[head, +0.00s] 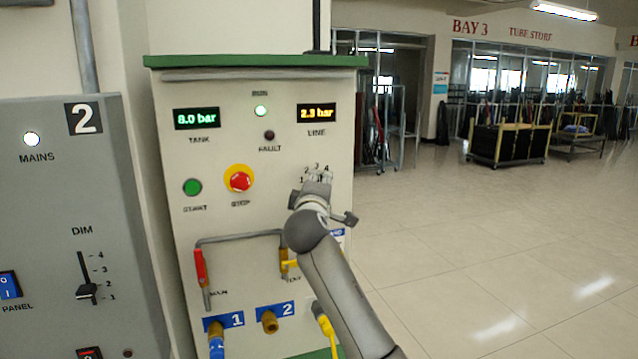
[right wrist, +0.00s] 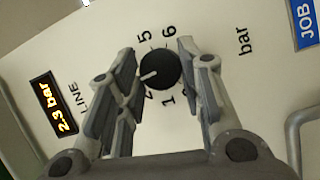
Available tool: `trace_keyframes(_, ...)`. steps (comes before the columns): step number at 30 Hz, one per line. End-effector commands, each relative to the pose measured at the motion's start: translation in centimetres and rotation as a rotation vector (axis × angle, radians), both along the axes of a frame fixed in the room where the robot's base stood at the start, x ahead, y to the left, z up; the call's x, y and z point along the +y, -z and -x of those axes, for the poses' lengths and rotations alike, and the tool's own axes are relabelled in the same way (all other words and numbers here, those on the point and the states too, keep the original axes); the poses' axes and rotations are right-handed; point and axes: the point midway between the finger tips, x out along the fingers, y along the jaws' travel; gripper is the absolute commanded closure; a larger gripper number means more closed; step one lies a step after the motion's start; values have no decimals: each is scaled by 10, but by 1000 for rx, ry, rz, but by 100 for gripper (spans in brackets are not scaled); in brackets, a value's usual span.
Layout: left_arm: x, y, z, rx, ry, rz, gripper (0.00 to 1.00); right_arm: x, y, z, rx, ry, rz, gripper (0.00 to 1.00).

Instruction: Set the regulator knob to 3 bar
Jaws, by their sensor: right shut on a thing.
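The regulator knob (right wrist: 160,70) is a round black knob with a white pointer line, on the pale panel between the fingers of my right gripper (right wrist: 157,52) in the right wrist view. Its pointer aims left, near a partly hidden 2; the scale there is partly covered by a finger. In the head view the right gripper (head: 317,183) is at the panel and hides the knob, with 2, 3 and 4 showing above it. The gripper is shut on the knob. The LINE display (head: 317,113) reads 2.3 bar, as in the wrist view (right wrist: 54,108). My left gripper is not in view.
The TANK display (head: 197,118) reads 8.0 bar. A green START button (head: 192,187) and red STOP button (head: 240,181) are left of the gripper. Pipework with a red-handled valve (head: 200,267) and yellow handle (head: 290,264) lies below. Open floor (head: 470,240) extends right.

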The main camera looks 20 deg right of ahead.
Motion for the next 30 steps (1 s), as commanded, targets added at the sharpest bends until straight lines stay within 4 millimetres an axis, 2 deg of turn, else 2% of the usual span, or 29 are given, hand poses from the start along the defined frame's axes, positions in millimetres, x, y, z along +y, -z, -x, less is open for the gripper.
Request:
trace_keyframes(9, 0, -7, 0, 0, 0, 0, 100, -1, 0, 0, 7, 1, -95, 89)
trace_keyframes(23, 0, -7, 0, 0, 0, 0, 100, -1, 1, 0, 7, 2, -107, 89)
trace_keyframes(24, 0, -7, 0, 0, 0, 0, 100, -1, 1, 0, 7, 2, -107, 63)
trace_keyframes(28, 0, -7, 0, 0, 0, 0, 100, -1, 1, 0, 7, 2, -107, 46)
trace_keyframes(30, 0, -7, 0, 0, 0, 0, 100, -1, 0, 0, 5, 1, -107, 44)
